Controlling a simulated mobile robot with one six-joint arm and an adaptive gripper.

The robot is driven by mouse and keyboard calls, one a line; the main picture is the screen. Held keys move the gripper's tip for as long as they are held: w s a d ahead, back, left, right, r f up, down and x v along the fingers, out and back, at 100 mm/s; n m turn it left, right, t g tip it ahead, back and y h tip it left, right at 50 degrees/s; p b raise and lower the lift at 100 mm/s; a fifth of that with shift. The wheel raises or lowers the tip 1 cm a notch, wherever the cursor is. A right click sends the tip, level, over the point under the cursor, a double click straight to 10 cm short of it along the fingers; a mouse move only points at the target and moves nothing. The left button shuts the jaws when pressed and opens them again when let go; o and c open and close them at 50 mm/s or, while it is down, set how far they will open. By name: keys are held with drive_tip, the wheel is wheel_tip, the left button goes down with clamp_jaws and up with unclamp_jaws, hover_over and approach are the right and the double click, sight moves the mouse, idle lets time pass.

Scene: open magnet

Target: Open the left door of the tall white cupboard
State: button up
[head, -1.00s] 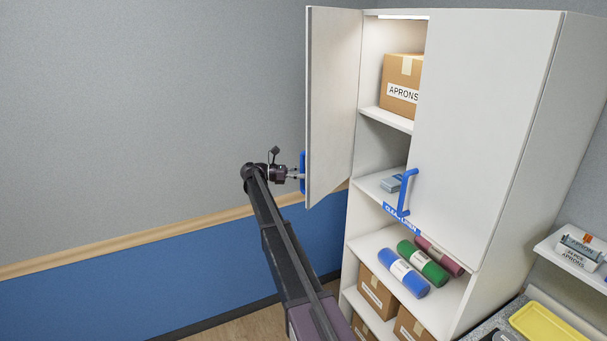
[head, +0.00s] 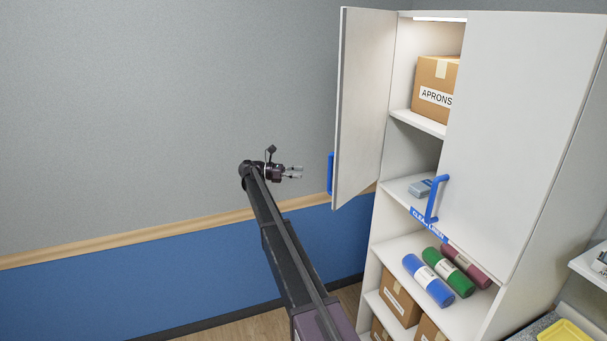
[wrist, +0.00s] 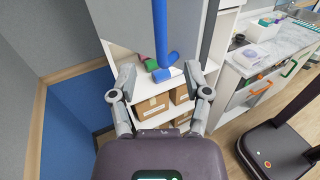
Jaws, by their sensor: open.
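The tall white cupboard (head: 520,130) stands at the right in the head view. Its left door (head: 360,110) stands wide open, swung out toward me, with the shelves behind it showing. The door's blue handle (head: 331,173) is on its outer side, mostly hidden by the door edge. My gripper (head: 298,172) is open and empty, a short gap left of this handle. In the wrist view the blue handle (wrist: 160,30) shows ahead, between the spread fingers of my gripper (wrist: 160,75). The right door (head: 500,120) is shut, with its own blue handle (head: 436,198).
Inside are an aprons box (head: 433,90), several rolls (head: 428,280) and lower cartons (head: 398,300). A counter (wrist: 250,60) with drawers stands right of the cupboard. A dark mobile base (wrist: 275,150) is on the floor at right. Bare wall lies left of my gripper.

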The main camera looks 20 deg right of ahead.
drive_tip(key=shift+s+f, duration=0.1)
drive_tip(key=c, duration=0.6)
drive_tip(key=s+d+f+t+y+b, duration=0.1)
drive_tip(key=s+f, duration=0.2)
drive_tip(key=s+d+f+y, duration=0.2)
drive_tip(key=s+f, duration=0.1)
drive_tip(key=f, duration=0.1)
drive_tip(key=s+d+f+t+y+b, duration=0.1)
drive_tip(key=s+d+f+y, duration=0.1)
drive_tip(key=s+f, duration=0.2)
drive_tip(key=shift+s+f+t+b, duration=0.1)
drive_tip(key=shift+t+b, duration=0.2)
clamp_jaws()
drive_tip(key=s+d+f+m+t+y+b, duration=0.1)
drive_tip(key=s+d+f+t+y, duration=0.15)
drive_tip(key=s+f+y, duration=0.35)
drive_tip(key=s+d+f+m+t+y+b, duration=0.1)
drive_tip(key=s+f+t+y, duration=0.2)
drive_tip(key=f+y, duration=0.35)
drive_tip(key=s+d+r+m+t+y, duration=0.2)
drive_tip(key=s+d+r+t+y, duration=0.1)
drive_tip(key=r+t, duration=0.4)
drive_tip(key=s+d+r+m+t+y, duration=0.3)
drive_tip(key=d+r+t+y, duration=0.2)
drive_tip(key=r, duration=0.7)
drive_tip(key=d+t, duration=0.2)
drive_tip(key=d, duration=0.1)
drive_tip(key=shift+s, duration=0.2)
